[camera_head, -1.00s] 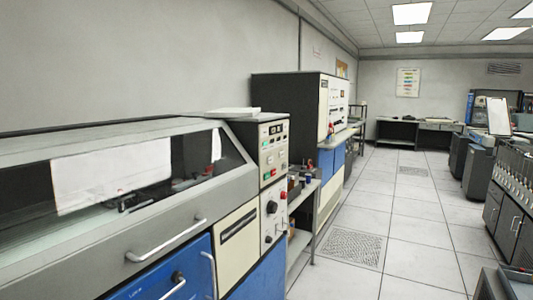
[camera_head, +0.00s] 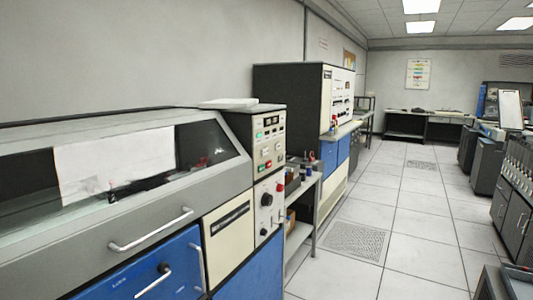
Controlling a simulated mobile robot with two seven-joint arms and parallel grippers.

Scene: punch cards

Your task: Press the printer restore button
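A long grey printer (camera_head: 168,228) with a glass window and a sheet of white paper (camera_head: 115,162) inside fills the left. At its right end stands a control panel (camera_head: 270,142) with small displays, a row of buttons and coloured lights. A green button (camera_head: 259,136) and a red button (camera_head: 268,164) show on it. Below is a panel with a black knob (camera_head: 266,199) and a red button (camera_head: 280,187). The labels are too small to read, so I cannot tell which is the restore button. Neither gripper is in view.
A small shelf table (camera_head: 304,205) with small items stands just beyond the printer. A tall cabinet (camera_head: 300,105) stands further along the wall. The tiled floor (camera_head: 405,215) is clear down the aisle. Dark cabinets (camera_head: 512,200) line the right side.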

